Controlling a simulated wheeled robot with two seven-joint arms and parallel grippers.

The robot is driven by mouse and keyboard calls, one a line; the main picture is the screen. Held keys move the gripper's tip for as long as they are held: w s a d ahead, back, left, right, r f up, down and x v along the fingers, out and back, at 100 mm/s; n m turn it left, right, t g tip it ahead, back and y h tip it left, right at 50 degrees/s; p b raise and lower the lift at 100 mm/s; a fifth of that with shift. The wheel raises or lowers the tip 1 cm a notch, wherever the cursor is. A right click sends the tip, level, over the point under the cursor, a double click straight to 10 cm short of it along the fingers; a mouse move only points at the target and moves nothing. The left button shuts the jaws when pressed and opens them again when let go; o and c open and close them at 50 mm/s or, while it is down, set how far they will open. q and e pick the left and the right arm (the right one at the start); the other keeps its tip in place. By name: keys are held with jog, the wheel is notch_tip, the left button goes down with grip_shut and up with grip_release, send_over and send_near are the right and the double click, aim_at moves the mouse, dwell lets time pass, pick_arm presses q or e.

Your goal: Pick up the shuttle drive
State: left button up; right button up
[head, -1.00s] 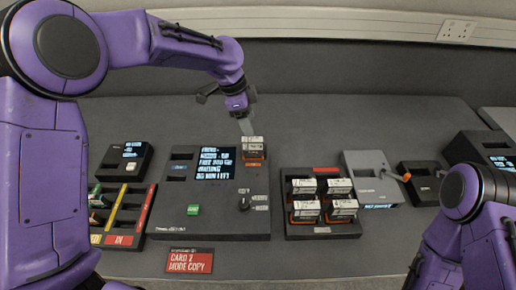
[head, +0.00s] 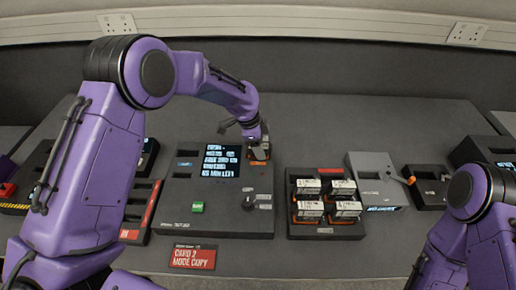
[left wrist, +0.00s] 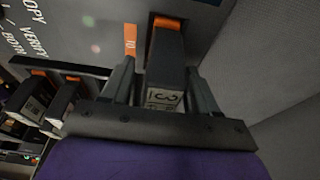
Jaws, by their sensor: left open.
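The shuttle drive, a dark block with an orange end and a white label, sits in the upper right bay of the dark copy station (head: 225,222). In the head view the drive (head: 259,153) is partly covered by my left gripper (head: 256,138). In the left wrist view the drive (left wrist: 166,55) stands between the two fingers of my left gripper (left wrist: 160,70). The fingers are open, one on each side, with a narrow gap visible. My right arm shows at the right, but its gripper is out of view.
A rack with several white-labelled drives (head: 318,231) stands right of the station. A grey unit (head: 373,168) and a small black box (head: 428,192) are further right. A red sign (head: 193,257) lies in front. The desk behind the station is clear.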

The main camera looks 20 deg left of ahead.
pick_arm(q)
jog(key=shift+r, duration=0.1)
grip_shut()
